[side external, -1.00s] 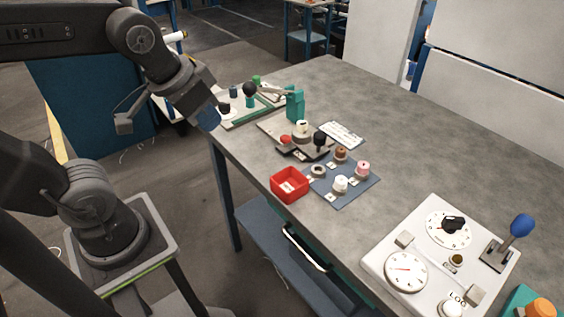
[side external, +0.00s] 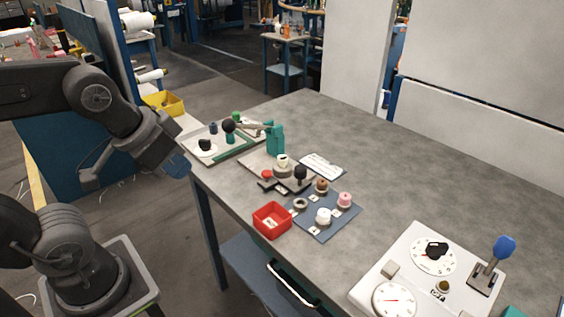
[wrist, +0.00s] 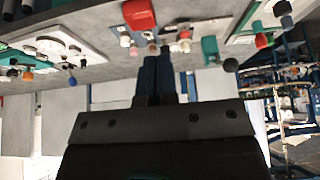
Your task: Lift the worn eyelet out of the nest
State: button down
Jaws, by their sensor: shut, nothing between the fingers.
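My gripper (side external: 178,165) is beside the table's left edge in the side external view, away from the parts on the table. Its two blue fingers (wrist: 159,76) are together and empty in the wrist view. A fixture with a pale cream ring-like part on top (side external: 282,161) stands mid-table. I cannot tell whether this is the nest with the worn eyelet. A blue-grey mat (side external: 325,231) beside it carries a grey ring (side external: 300,204), a white part (side external: 323,216), a pink part (side external: 344,199) and a brown part (side external: 321,185).
A red open box (side external: 271,220) stands by the mat at the table's front edge. A teal clamp (side external: 275,139) stands behind the fixture, and a tray with knobs (side external: 222,155) is at the far left. A white dial panel (side external: 410,260) is at right. The back of the table is clear.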

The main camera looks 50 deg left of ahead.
jog(key=c, duration=0.8)
grip_release()
notch_tip(320, 180, up, 3)
jog(key=m+g+y, duration=0.3)
jog(key=m+g, duration=0.2)
jog(key=m, duration=0.7)
send_over(284, 158)
jog(key=s+d, duration=0.4)
jog(key=s, duration=0.1)
jog(key=w+f+m+g+y, duration=0.1)
jog(key=w+f+m+g, duration=0.15)
jog(key=w+f, duration=0.35)
jog(key=shift+m+t, duration=0.25)
jog(key=shift+t, duration=0.1)
jog(key=x, duration=1.2)
jog(key=shift+w+f, duration=0.15)
jog(key=shift+f, duration=0.05)
